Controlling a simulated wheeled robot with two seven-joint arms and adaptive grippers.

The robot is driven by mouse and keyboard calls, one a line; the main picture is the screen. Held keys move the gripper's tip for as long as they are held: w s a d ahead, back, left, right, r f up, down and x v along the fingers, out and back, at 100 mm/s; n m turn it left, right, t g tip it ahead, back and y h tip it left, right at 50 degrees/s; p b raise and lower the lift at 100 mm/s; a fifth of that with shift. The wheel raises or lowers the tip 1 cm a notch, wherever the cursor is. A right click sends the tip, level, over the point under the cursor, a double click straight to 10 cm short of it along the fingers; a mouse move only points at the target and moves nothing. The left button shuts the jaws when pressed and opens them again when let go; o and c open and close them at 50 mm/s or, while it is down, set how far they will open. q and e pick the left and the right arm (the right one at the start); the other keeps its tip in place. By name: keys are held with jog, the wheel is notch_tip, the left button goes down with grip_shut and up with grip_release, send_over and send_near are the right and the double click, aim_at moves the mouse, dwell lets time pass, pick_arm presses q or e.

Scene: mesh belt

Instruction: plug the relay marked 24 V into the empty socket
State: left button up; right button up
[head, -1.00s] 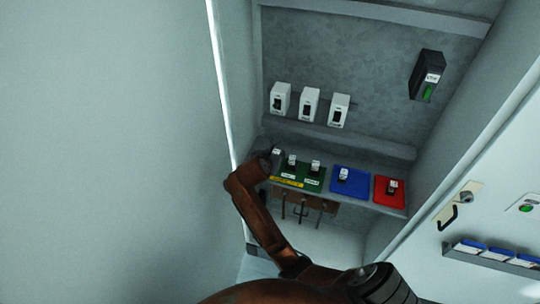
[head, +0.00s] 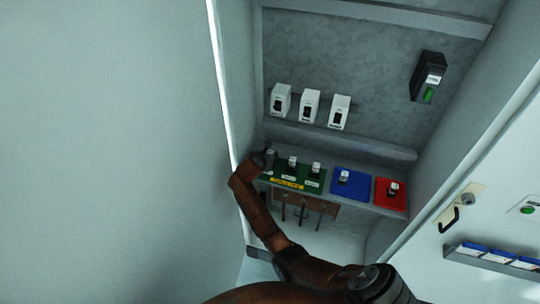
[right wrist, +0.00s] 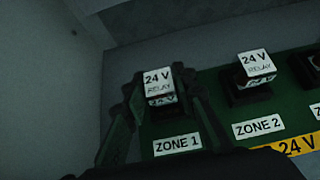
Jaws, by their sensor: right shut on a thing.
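My right gripper (right wrist: 163,98) is shut on a white-topped relay marked 24 V (right wrist: 158,82), one finger on each side. The relay is at the Zone 1 position of the green board (right wrist: 215,150); the fingers hide its base, so I cannot tell whether it is fully seated. In the head view the right gripper (head: 267,157) is at the left end of the green board (head: 262,177). Another 24 V relay (right wrist: 257,66) stands in the Zone 2 socket, and a further relay (head: 316,168) stands to its right. My left gripper is not in view.
A blue mat (head: 362,186) and a red mat (head: 384,199) to the right each bear a relay. Several hooks (head: 302,212) hang below the shelf. White units (head: 309,106) stand on the rail above. The cabinet's left wall (right wrist: 50,90) is close to my right gripper.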

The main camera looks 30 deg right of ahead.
jog(key=shift+f, duration=0.2)
jog(key=o, duration=1.2)
jog(key=shift+f, duration=0.15)
jog(key=shift+c, duration=0.2)
jog(key=v, duration=1.2)
